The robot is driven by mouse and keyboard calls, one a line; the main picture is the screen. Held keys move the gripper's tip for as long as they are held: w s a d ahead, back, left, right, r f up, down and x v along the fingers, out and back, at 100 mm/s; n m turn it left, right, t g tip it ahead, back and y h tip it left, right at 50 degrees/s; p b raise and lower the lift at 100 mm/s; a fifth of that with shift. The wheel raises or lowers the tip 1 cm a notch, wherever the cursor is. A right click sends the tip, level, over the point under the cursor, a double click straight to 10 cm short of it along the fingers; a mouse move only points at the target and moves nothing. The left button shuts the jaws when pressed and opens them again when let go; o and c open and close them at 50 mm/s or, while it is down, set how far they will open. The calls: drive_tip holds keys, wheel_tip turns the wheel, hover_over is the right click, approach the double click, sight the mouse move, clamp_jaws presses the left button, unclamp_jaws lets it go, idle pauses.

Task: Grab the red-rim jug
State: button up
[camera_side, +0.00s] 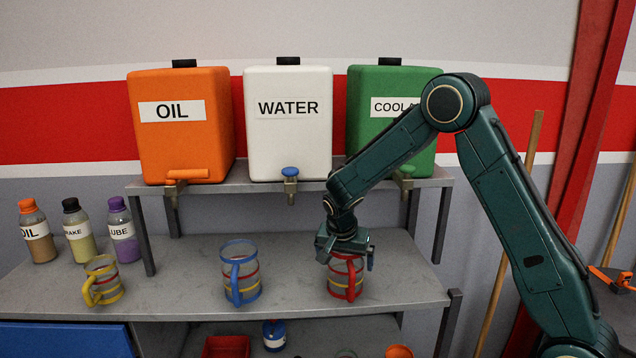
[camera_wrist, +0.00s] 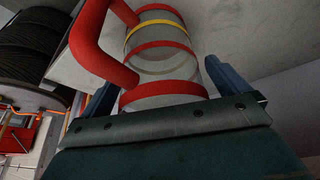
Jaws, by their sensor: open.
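The red-rim jug (camera_side: 346,280) stands upright on the grey shelf at the right, below the green coolant tank. It is clear with red and yellow bands and a red handle. My gripper (camera_side: 345,249) is right over its top, pointing down, and hides part of its rim. In the wrist view the jug (camera_wrist: 158,62) lies between the two blue fingers of my gripper (camera_wrist: 160,85), with its red handle to the left. The fingers are open, one on each side of the jug; I cannot tell if either touches it.
A blue-rim jug (camera_side: 240,272) and a yellow-rim jug (camera_side: 103,281) stand to the left on the shelf (camera_side: 185,290). Orange, white and green tanks with taps sit on a raised rack (camera_side: 250,186) behind. Several bottles (camera_side: 78,230) stand at the far left.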

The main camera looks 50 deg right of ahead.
idle(0.5)
drive_tip(key=c, duration=1.2)
drive_tip(key=shift+c, duration=0.2)
drive_tip(key=shift+r, duration=0.15)
wheel_tip(320, 180, up, 20)
drive_tip(key=shift+f, duration=0.2)
